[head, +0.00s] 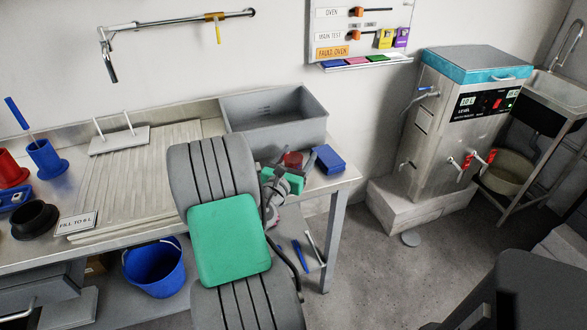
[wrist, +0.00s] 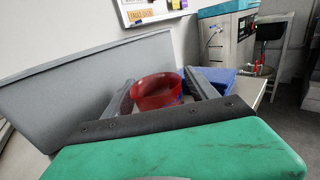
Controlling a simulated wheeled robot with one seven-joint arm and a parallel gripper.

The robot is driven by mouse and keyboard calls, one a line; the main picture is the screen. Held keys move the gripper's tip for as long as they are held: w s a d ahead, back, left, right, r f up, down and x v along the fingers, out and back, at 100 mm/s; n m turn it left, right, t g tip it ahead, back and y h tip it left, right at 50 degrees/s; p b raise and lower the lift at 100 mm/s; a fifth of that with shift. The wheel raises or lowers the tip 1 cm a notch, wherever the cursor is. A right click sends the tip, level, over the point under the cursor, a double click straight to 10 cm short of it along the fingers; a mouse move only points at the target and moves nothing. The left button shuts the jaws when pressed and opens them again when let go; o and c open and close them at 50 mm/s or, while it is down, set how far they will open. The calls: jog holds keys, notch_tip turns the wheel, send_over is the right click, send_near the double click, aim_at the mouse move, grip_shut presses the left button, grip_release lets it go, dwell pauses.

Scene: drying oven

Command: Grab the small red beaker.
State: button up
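The small red beaker (head: 293,159) stands near the right end of the bench, partly hidden by my gripper (head: 295,155) in the head view. In the wrist view the red beaker (wrist: 157,94) shows between the two grey fingers of my gripper (wrist: 158,80). The fingers are apart, one on each side of it. The left finger is close to the beaker's side; a gap shows on the right. I cannot tell whether either finger touches. The beaker's lower part is hidden behind the dark gripper bar.
A grey basin (head: 275,112) stands close behind and left of the beaker. A blue box (head: 328,160) sits just to its right, near the bench's right edge (head: 340,181). A larger red container (head: 10,170) is at the far left. A steel tank unit (head: 440,130) stands at right.

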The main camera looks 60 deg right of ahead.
jog(key=c, duration=1.3)
jog(key=shift+o, duration=0.2)
